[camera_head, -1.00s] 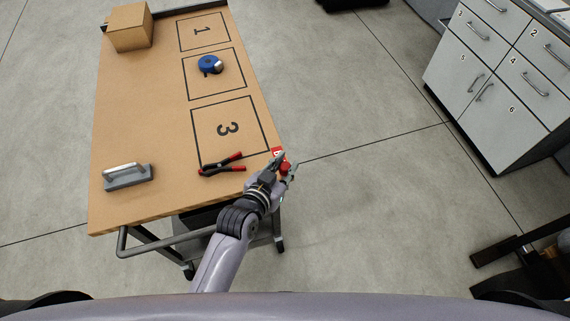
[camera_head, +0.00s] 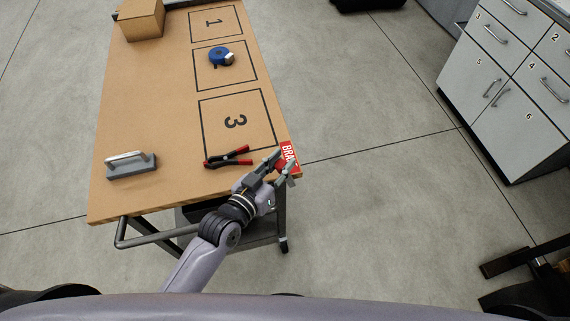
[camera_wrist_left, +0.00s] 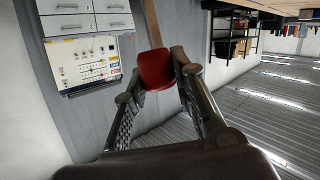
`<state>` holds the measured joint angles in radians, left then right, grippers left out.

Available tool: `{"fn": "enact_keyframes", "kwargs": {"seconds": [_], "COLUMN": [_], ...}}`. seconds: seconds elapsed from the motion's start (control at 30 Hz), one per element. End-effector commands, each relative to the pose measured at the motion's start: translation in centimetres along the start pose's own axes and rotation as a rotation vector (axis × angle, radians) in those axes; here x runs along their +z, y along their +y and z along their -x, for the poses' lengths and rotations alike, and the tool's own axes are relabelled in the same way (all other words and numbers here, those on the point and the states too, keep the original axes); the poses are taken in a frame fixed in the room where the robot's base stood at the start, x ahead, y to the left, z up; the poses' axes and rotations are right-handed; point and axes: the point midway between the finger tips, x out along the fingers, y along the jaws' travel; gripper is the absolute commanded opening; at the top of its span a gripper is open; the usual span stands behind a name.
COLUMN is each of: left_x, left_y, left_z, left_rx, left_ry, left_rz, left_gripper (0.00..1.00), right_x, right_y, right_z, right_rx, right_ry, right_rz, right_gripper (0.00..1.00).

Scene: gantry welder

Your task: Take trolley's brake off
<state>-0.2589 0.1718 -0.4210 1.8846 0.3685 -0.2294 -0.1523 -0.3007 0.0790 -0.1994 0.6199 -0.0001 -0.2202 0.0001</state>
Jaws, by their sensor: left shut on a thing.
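The trolley (camera_head: 130,95) has a wooden top with a dark frame and a push handle at its near left. A red label reading "BRA" (camera_head: 289,154), its rest covered, is at the top's right near corner. My left gripper (camera_head: 281,168) is at that corner, beside the label, shut on the red brake knob. In the left wrist view the red brake knob (camera_wrist_left: 156,69) sits between the two fingertips. The gripper hides most of the brake in the head view. My right gripper is not in view.
On the trolley lie red-handled pliers (camera_head: 228,158), a blue tape measure (camera_head: 221,57), a grey trowel-like tool (camera_head: 131,165) and a cardboard box (camera_head: 139,19). A numbered drawer cabinet (camera_head: 510,85) stands at right. The floor between is clear.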

Motion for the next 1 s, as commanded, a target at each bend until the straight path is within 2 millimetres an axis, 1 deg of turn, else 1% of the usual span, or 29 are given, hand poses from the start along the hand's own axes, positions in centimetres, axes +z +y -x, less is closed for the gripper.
{"fn": "enact_keyframes", "kwargs": {"seconds": [0.2,0.23,0.53,0.83,0.93,1.0], "left_x": [0.0,0.0,0.0,0.0,0.1,0.1], "left_y": [0.1,0.1,0.1,0.0,0.0,0.0], "left_z": [0.0,0.0,0.0,0.1,0.8,1.8], "left_rx": [0.002,0.002,0.0,-0.001,-0.001,-0.001], "left_ry": [-0.002,-0.003,-0.002,-0.002,-0.003,-0.005], "left_rz": [0.007,0.007,0.003,0.001,0.001,0.0], "left_gripper": [0.0,0.26,0.46,0.46,0.46,0.46], "right_x": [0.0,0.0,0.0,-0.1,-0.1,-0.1], "right_y": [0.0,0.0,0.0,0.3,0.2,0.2], "right_z": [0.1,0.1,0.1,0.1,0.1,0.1], "right_rx": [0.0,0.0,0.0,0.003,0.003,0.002], "right_ry": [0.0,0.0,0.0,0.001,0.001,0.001], "right_rz": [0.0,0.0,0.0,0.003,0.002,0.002], "right_gripper": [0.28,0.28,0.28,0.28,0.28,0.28]}}
